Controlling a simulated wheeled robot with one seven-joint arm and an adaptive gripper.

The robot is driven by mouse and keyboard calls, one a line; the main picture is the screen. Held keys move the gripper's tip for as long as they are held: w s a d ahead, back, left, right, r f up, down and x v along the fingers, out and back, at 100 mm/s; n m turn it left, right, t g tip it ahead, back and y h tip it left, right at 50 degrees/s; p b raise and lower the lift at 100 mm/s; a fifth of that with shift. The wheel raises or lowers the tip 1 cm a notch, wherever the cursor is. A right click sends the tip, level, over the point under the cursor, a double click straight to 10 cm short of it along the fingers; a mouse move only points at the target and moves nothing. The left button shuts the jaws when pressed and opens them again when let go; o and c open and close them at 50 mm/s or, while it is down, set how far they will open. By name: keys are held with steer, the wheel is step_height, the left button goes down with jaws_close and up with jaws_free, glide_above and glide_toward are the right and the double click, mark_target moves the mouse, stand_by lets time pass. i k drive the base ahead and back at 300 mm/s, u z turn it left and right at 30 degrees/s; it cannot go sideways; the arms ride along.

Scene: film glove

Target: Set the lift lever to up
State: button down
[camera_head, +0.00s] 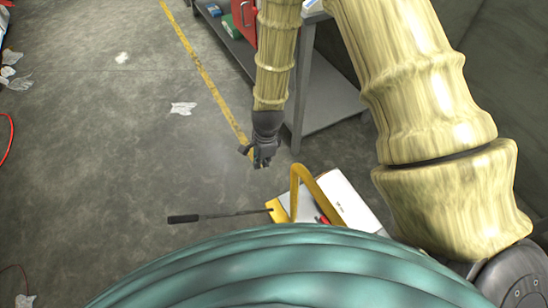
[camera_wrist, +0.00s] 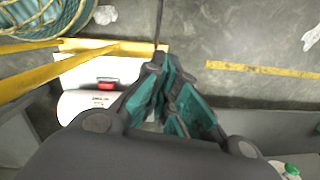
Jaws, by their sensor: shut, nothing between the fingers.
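The lift lever is a thin dark rod with a black grip (camera_head: 185,218), sticking out to the left, nearly level in the head view, from a yellow-framed white unit (camera_head: 350,205). In the wrist view the rod (camera_wrist: 159,22) rises from the unit's yellow edge (camera_wrist: 75,45) to the top of the picture, and its grip is not seen. My gripper (camera_head: 258,163) is above and behind the rod in the head view, apart from the black grip. In the wrist view its teal-padded fingers (camera_wrist: 168,78) are shut and empty, with tips near the rod's base; contact cannot be told.
A yellow hoop (camera_head: 297,178) stands on the unit beside the rod's base. A red part (camera_wrist: 107,85) sits on the white cover. A grey shelf table (camera_head: 330,98) stands behind. Floor left of the lever is mostly clear, with scattered paper (camera_head: 183,108).

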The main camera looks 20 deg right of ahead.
mark_target(194, 218)
steer(key=u, duration=1.15)
steer(key=k, duration=0.8)
steer(key=u, duration=2.25)
steer(key=k, duration=0.5)
steer(key=z, duration=2)
